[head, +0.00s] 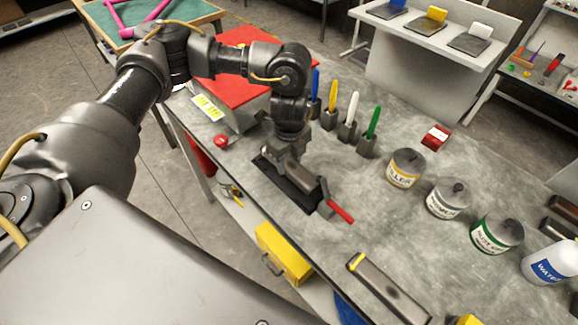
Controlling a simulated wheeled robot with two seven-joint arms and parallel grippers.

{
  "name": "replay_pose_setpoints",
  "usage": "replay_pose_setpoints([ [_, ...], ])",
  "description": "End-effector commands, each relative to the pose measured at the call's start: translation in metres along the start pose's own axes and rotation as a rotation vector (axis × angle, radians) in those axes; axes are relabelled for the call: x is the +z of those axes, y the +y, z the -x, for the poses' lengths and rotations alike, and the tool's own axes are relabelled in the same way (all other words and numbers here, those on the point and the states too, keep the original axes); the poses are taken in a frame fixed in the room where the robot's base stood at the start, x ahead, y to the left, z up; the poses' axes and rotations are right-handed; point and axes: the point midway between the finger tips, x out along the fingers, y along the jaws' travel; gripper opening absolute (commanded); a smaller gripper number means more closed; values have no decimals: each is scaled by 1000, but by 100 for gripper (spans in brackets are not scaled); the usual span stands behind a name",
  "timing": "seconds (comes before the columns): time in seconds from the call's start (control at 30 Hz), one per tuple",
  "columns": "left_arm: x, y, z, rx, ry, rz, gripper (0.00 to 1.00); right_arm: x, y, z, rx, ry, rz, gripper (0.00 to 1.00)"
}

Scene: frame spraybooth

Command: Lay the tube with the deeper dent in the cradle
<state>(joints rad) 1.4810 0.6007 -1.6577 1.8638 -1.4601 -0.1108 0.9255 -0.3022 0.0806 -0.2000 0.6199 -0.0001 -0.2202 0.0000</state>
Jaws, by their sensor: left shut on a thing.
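My left gripper (323,195) is low over the near edge of the grey bench. It is shut at one end of a short red rod-like piece (341,212), which sticks out to the lower right. I cannot tell whether this is a tube, and no dent can be made out. A dark, long, flat piece (268,174) lies on the bench under the gripper. I cannot tell whether it is the cradle. Dark bar-like pieces (563,207) lie at the right edge, partly cut off. My right gripper is not in view.
Labelled tins (404,169) and a white water bottle (550,262) stand right of the gripper. Coloured upright markers (331,97) stand behind it. A grey bar with a yellow end (385,287) lies at the front. A red-topped box (235,75) stands behind my left arm.

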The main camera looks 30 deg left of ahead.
Motion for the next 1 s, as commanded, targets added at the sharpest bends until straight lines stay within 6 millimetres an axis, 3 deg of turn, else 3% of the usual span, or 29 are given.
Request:
replay_pose_setpoints([
  [0.23, -1, 1, -30, 3, 1, 1, 13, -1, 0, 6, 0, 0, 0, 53],
  [0.67, 0, 1, -37, 1, 0, 0, 13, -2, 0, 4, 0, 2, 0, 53],
  [0.7, 0, 1, -36, 1, 0, 0, 50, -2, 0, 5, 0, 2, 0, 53],
  [0.83, 0, 1, -36, 1, 0, 0, 67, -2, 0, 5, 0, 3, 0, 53],
  [1.0, 0, 1, -36, 1, 0, 0, 67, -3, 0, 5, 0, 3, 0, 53],
])
